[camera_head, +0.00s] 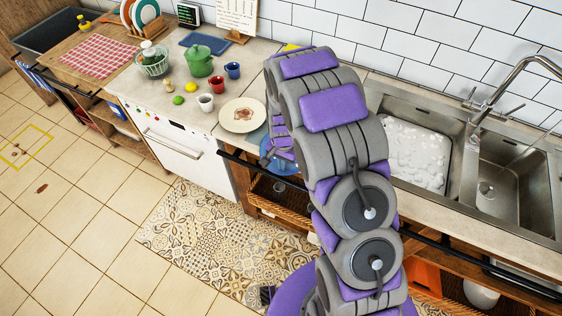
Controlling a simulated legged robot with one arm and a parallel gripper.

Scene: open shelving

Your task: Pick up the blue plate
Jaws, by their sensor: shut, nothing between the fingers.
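The blue plate (283,170) lies on the counter near its front edge, to the left of the sink. My own arm covers much of it. My gripper (267,158) is at the plate, at the far end of my purple and grey arm. It is shut with nothing held. The arm partly hides the gripper, and I cannot tell whether the fingers touch the plate. A cream plate (241,115) with a brown pattern lies just to the left of the blue plate.
A white cup (206,102), red cup (217,84), blue cup (232,70), green pot (199,61) and lime (178,100) stand further left on the counter. The sink (414,150) and tap (520,75) are at right. A dark rail (237,158) runs along the front.

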